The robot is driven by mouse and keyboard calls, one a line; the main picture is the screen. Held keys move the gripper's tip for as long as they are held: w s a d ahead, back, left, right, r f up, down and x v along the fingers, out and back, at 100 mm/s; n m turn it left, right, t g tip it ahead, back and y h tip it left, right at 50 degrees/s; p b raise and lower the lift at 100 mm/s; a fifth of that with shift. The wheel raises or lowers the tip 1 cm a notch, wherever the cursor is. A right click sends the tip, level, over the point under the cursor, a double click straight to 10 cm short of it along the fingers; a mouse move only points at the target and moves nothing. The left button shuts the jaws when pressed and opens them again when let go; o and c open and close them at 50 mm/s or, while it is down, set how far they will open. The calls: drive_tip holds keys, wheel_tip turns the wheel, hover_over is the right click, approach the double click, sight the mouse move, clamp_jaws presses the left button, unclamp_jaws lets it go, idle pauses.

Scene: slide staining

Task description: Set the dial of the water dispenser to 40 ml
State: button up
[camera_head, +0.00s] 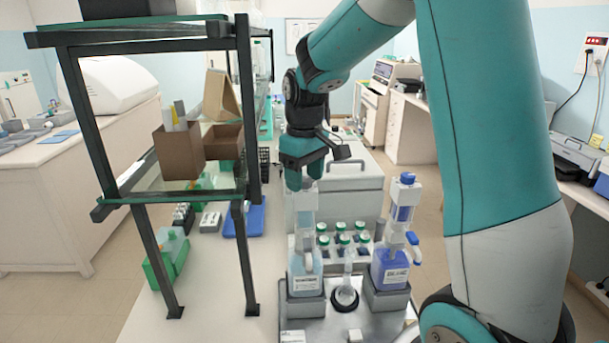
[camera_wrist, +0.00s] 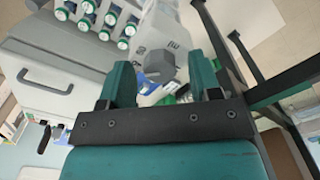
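The water dispenser (camera_head: 305,272) appears to be the left bottle-top dispenser, with pale blue liquid and a white label too small to read surely. It stands upright in a grey holder. My gripper (camera_head: 303,178) points down just above its top. In the wrist view my gripper (camera_wrist: 159,66) has its two teal fingers apart. The dispenser's grey and blue top (camera_wrist: 158,66) shows between them, with visible gaps on both sides. The dial's setting cannot be read in either view.
A second dispenser with darker blue liquid (camera_head: 390,262) stands close on the right. A small flask (camera_head: 347,290) sits between them. Several green-capped bottles (camera_head: 342,240) stand behind. A dark-framed shelf (camera_head: 246,110) rises close on the left. A grey lidded box (camera_head: 352,190) is behind.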

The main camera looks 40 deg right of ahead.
sight(305, 178)
wheel_tip(305, 178, up, 17)
drive_tip(key=b, duration=0.3)
drive_tip(key=shift+r, duration=0.2)
idle(0.4)
